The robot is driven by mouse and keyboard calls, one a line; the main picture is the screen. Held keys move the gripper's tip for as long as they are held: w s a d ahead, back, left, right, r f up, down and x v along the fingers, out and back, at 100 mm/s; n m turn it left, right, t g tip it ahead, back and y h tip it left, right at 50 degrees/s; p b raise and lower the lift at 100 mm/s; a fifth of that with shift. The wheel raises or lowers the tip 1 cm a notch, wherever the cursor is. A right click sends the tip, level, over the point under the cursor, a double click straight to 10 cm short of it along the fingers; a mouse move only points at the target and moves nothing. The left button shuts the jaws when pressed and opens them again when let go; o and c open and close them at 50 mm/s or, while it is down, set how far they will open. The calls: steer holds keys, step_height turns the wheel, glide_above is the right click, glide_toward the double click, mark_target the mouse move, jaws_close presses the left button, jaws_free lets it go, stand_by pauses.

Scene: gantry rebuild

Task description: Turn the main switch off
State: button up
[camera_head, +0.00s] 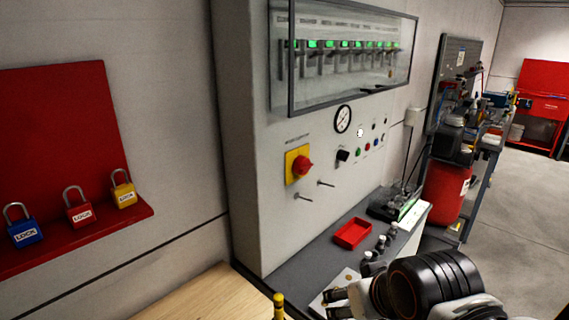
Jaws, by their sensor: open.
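The main switch (303,165) is a red rotary knob on a yellow plate, on the front of a light grey control cabinet (245,140). A small label above it is too small to read. The knob's exact turn position is hard to tell from this angle. My gripper (334,303) is at the bottom of the head view, low over the counter, below and to the right of the switch. It is open, well apart from the switch, and partly cut off by the frame edge.
A red tray (352,233) sits on the grey counter. Padlocks (80,213) stand on a red shelf at left.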

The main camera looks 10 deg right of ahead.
steer(key=w+a+r+m+t+y+p, duration=0.1)
steer(key=w+a+r+m+y+p, duration=0.3)
steer(key=w+m, duration=0.45)
steer(key=w+a+r+m+t+y+p, duration=0.1)
steer(key=w+a+r+m+y+p, duration=0.1)
steer(key=w+a+r+m+y, duration=0.55)
steer(key=m+t+h+b, duration=0.2)
steer(key=m+t+b, duration=0.4)
steer(key=m, duration=1)
glide_toward(308, 168)
steer(key=x, duration=1)
steer(key=shift+w+a+f, duration=0.1)
steer(key=shift+w+a, duration=0.05)
steer(key=shift+w, duration=0.05)
steer(key=c, duration=1.1)
